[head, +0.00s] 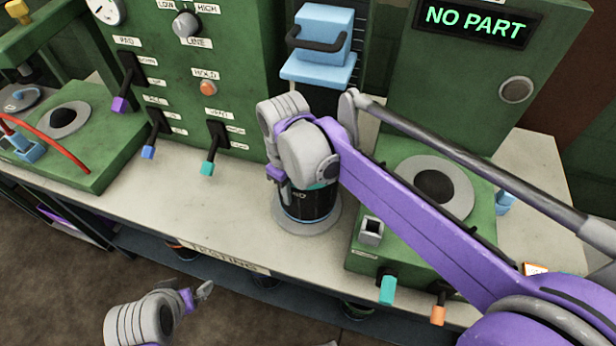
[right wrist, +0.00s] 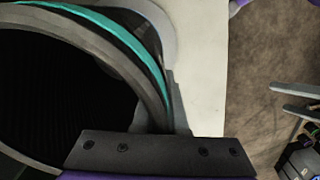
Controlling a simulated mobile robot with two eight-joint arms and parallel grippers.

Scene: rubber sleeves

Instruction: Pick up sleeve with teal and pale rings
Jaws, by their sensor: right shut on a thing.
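The dark sleeve (head: 312,207) stands upright on a grey round plate (head: 330,226) near the bench's front edge in the head view. A teal ring shows near its top, and lettering is on its side; my right arm hides part of it. My right gripper (head: 286,190) is at its upper rim, shut on the sleeve's wall. The right wrist view shows the open black bore, the grey rim and the teal ring (right wrist: 141,50) close up, with a finger against the wall. My left gripper (head: 199,294) is low, in front of the bench, open and empty.
A green press (head: 465,225) with a round plate and levers stands to the right, under a "NO PART" display (head: 475,24). A green control panel (head: 225,60) with levers stands behind. The bench top (head: 190,195) is clear to the left. Dark parts sit on a shelf below.

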